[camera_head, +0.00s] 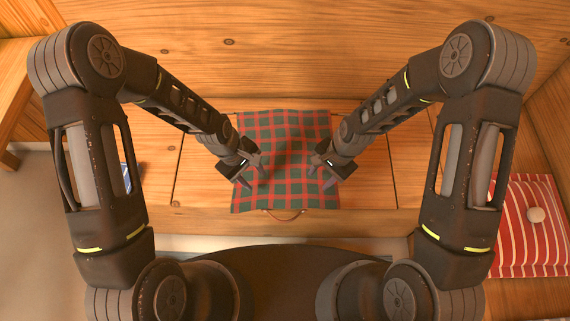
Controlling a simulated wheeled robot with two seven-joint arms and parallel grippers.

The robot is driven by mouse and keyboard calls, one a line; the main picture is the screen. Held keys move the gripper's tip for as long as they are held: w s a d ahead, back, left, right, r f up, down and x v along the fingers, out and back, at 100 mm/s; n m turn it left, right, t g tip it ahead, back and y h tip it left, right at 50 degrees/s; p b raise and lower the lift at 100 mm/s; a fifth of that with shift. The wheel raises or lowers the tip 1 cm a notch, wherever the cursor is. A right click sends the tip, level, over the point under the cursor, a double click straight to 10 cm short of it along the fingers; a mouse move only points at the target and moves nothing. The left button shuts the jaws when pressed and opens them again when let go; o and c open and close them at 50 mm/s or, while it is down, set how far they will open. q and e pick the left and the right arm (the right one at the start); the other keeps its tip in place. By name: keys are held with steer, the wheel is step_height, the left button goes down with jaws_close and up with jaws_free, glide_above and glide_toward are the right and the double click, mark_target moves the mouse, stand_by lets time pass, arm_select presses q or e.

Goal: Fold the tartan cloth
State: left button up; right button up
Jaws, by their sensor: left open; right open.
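The tartan cloth (285,140), red and dark green, lies spread out on the wooden surface in the middle of the head view. Its near edge reaches close to the front edge of the wood. My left gripper (256,183) is open over the left part of the cloth. My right gripper (320,179) is open over the right part of the cloth. No cloth shows between the fingers of either gripper. Whether the fingertips touch the cloth cannot be told. The arms hide small parts of its left and right sides.
A brown leather pull (284,217) shows just below the cloth's near edge. A red striped cushion (518,232) with a button lies at the right. A wooden wall (300,50) rises behind. Bare wood (203,180) lies on both sides of the cloth.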

arm_select(q)
steer(key=w+n+b, duration=0.1)
steer(key=w, duration=0.1)
steer(key=w+a+n+y+b, duration=0.1)
steer(key=w+n+b, duration=0.1)
steer(key=w+a+n+b, duration=0.1)
steer(key=w, duration=0.2)
steer(key=shift+a+f+y, duration=0.15)
steer(key=shift+f+y, duration=0.15)
arm_select(e)
steer(key=w+m, duration=0.1)
steer(key=w, duration=0.1)
steer(key=w+d+m+h, duration=0.1)
steer(key=w+m, duration=0.1)
steer(key=w+d+m, duration=0.1)
steer(key=w, duration=0.2)
steer(key=shift+f, duration=0.2)
arm_select(q)
steer(key=w+a+r+n+y+b, duration=0.1)
steer(key=w+a+r+n+b, duration=0.1)
steer(key=w+r+n+b, duration=0.1)
steer(key=shift+w+a+r+n+y, duration=0.3)
steer(key=shift+w+r+n, duration=0.2)
steer(key=shift+n, duration=0.4)
arm_select(e)
steer(key=w+d+r+m+h, duration=0.1)
steer(key=w+r+m, duration=0.3)
steer(key=shift+d+r+m+h, duration=0.15)
steer(key=shift+d+m+h, duration=0.15)
steer(key=shift+d+h, duration=0.1)
